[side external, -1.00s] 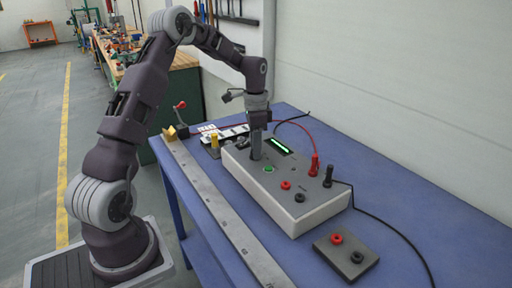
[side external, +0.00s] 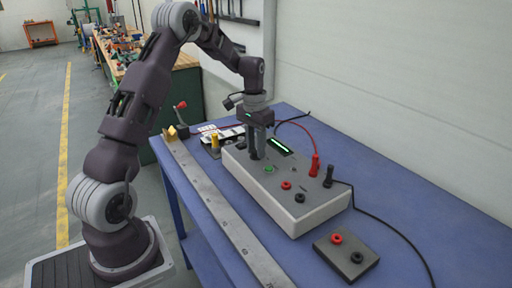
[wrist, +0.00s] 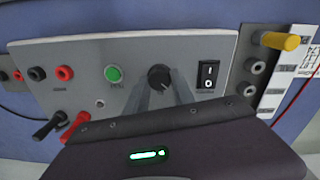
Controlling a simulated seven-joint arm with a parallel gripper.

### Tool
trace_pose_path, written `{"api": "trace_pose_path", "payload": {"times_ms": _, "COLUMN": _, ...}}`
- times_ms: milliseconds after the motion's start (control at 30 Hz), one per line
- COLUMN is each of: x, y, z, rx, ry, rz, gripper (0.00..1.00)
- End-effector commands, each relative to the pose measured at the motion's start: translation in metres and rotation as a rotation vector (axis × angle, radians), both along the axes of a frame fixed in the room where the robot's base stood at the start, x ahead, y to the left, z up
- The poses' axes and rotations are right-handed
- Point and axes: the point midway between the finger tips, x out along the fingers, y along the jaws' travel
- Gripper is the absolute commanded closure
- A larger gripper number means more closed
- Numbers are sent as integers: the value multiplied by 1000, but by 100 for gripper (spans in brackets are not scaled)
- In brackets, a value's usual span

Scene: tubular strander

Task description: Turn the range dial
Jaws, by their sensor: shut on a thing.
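The range dial (wrist: 159,76) is a black round knob on the light face of the grey meter box (side external: 300,217), between a green button (wrist: 113,73) and a black rocker switch (wrist: 208,75). My gripper (wrist: 161,86) points down at the panel with one finger on each side of the dial, shut on it. In the side view my gripper (side external: 257,155) stands upright over the far end of the box, and its fingers hide the dial. The dial's exact pointer angle is too small to read.
Red (side external: 315,166) and black (side external: 328,176) plugs with cables stand up from the box. A small socket block (side external: 347,256) lies in front. A long metal rail (side external: 222,217) runs along the table's left edge. The blue table (side external: 405,205) is mostly clear at right.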

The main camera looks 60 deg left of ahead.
Motion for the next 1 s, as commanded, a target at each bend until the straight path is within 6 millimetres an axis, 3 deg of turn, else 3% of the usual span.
{"api": "trace_pose_path", "payload": {"times_ms": 467, "x": 1, "y": 0, "z": 1, "rx": 1, "ry": -3, "rz": 16, "gripper": 100}}
{"api": "trace_pose_path", "payload": {"times_ms": 500, "x": 1, "y": 0, "z": 1, "rx": 1, "ry": -3, "rz": 16, "gripper": 68}}
{"api": "trace_pose_path", "payload": {"times_ms": 600, "x": 1, "y": 0, "z": 1, "rx": 0, "ry": -2, "rz": 16, "gripper": 49}}
{"api": "trace_pose_path", "payload": {"times_ms": 900, "x": 0, "y": 0, "z": 1, "rx": 0, "ry": -1, "rz": 15, "gripper": 48}}
{"api": "trace_pose_path", "payload": {"times_ms": 1000, "x": 1, "y": 1, "z": 14, "rx": 2, "ry": -4, "rz": 15, "gripper": 48}}
